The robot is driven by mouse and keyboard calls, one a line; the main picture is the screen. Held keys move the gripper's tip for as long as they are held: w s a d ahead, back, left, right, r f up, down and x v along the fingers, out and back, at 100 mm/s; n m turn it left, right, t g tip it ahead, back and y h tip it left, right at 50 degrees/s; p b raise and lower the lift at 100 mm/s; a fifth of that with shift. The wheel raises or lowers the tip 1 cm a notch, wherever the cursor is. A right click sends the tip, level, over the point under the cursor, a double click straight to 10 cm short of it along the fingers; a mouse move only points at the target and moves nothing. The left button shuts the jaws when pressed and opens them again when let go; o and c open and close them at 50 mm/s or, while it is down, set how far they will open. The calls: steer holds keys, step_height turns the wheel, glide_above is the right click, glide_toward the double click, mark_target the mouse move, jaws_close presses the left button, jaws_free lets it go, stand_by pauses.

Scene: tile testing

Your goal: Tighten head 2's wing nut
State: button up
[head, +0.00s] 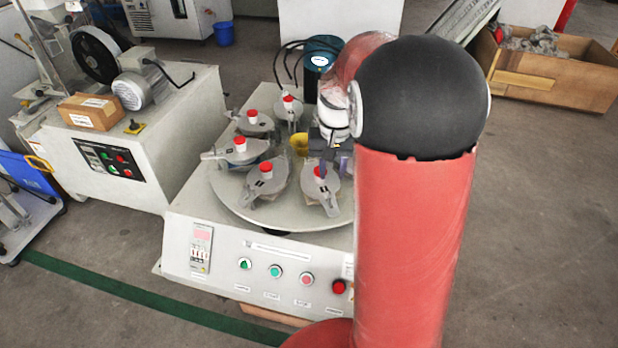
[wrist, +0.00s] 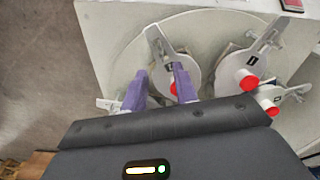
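Several grey test heads with red caps stand in a ring on the round turntable (head: 245,203). Their number labels are too small to read, so I cannot tell which is head 2. My gripper (head: 333,170) is low at the turntable's right side, partly behind my arm, near the front-right head (head: 328,190). In the wrist view my gripper (wrist: 159,70) has its purple fingers apart, above a head (wrist: 158,40) with a dark label. That head's red cap (wrist: 173,88) is partly covered by the right finger. I cannot make out its wing nut.
Another head (wrist: 240,62) stands close to the right in the wrist view. The control panel (head: 260,270) with buttons fronts the machine. A yellow object (head: 299,143) is among the heads. A grinding machine (head: 130,130) stands left. My arm hides the turntable's right edge.

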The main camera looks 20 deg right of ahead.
mark_target(330, 195)
steer(key=shift+w+d+f, duration=0.1)
steer(key=shift+w+f, duration=0.3)
steer(key=shift+f, duration=0.1)
steer(key=shift+w+f, duration=0.1)
steer(key=shift+f, duration=0.25)
step_height(330, 195, down, 7)
steer(key=shift+r+b, duration=0.1)
steer(key=shift+b, duration=0.55)
steer(key=shift+c, duration=0.3)
jaws_close()
